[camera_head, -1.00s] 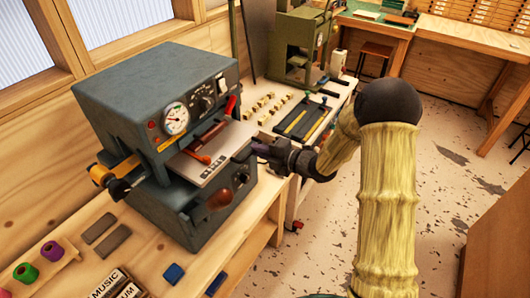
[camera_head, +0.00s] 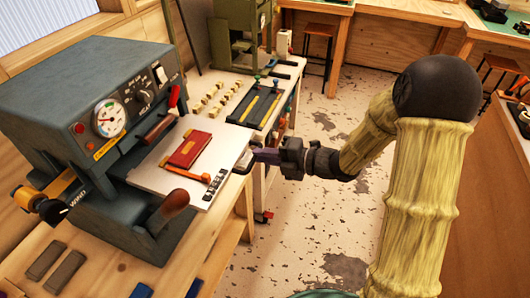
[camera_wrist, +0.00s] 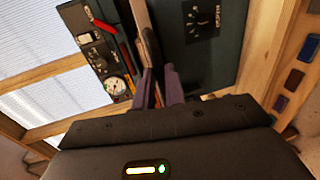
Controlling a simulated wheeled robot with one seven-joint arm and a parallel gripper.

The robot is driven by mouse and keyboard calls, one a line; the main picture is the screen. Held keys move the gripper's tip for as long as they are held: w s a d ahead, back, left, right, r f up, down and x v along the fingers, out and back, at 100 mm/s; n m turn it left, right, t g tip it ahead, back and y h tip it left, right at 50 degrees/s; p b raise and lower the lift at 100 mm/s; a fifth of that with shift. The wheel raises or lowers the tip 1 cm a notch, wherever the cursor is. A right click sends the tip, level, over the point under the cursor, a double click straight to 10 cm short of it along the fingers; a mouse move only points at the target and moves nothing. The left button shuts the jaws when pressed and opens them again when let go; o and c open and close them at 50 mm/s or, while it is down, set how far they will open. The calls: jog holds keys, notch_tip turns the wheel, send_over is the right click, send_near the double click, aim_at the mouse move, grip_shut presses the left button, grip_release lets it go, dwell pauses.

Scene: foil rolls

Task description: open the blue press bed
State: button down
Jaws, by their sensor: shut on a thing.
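The blue-grey press (camera_head: 95,90) stands on the wooden bench at the left. Its pale metal bed (camera_head: 225,150) is slid out of the front toward the right and carries a red book (camera_head: 193,148) with an orange-tipped tool beside it. My gripper (camera_head: 254,156) is at the bed's outer edge, shut on the dark bed handle (camera_head: 243,161). In the wrist view, my gripper's purple fingers (camera_wrist: 160,82) close around the handle, which they largely hide. The bed shows there edge-on (camera_wrist: 141,20).
A wooden-knobbed lever (camera_head: 170,208) sticks out below the bed. A green press (camera_head: 240,35) stands farther back, with small type blocks (camera_head: 212,95) and a dark tray (camera_head: 262,105) in front of it. The floor (camera_head: 300,210) right of the bench is clear.

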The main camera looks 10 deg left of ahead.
jog(key=shift+s+d+f, duration=0.1)
jog(key=shift+s+d, duration=0.05)
jog(key=shift+d, duration=0.15)
jog(key=c, duration=1.5)
grip_release()
jog(key=shift+o, duration=0.2)
jog(key=b+v, duration=0.2)
jog(key=v, duration=1.5)
jog(key=shift+d, duration=0.25)
